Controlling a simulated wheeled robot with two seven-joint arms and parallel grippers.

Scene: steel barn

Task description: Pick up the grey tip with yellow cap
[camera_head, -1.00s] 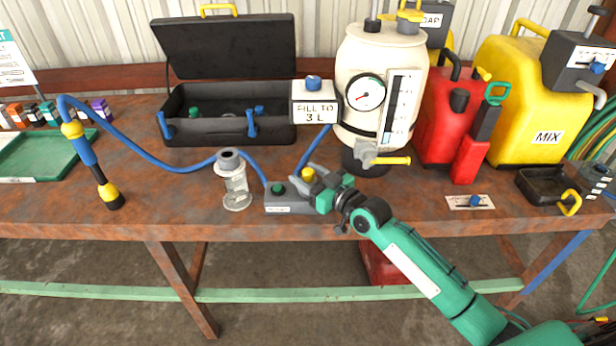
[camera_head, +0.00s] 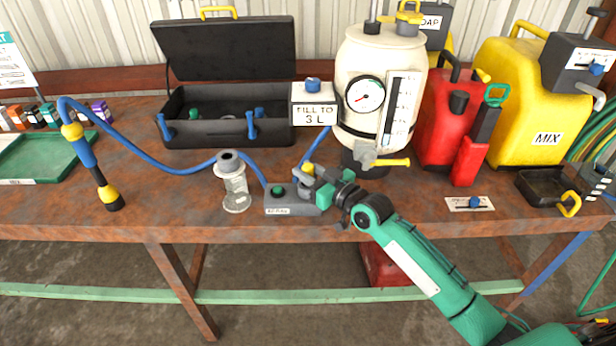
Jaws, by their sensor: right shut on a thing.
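The grey tip with yellow cap (camera_head: 307,170) is at the right end of a small grey block (camera_head: 283,209) with a green knob, near the table's front edge. My right gripper (camera_head: 311,181) reaches in from the right and is shut on the tip. The fingers hide part of the tip, and I cannot tell whether its lower end is clear of the block. My left gripper is not in view.
A clear cup with a grey top (camera_head: 232,185) stands just left of the block. A blue hose (camera_head: 180,168) runs behind it. A cream tank (camera_head: 376,80) with a tap (camera_head: 376,158) stands close behind my right gripper.

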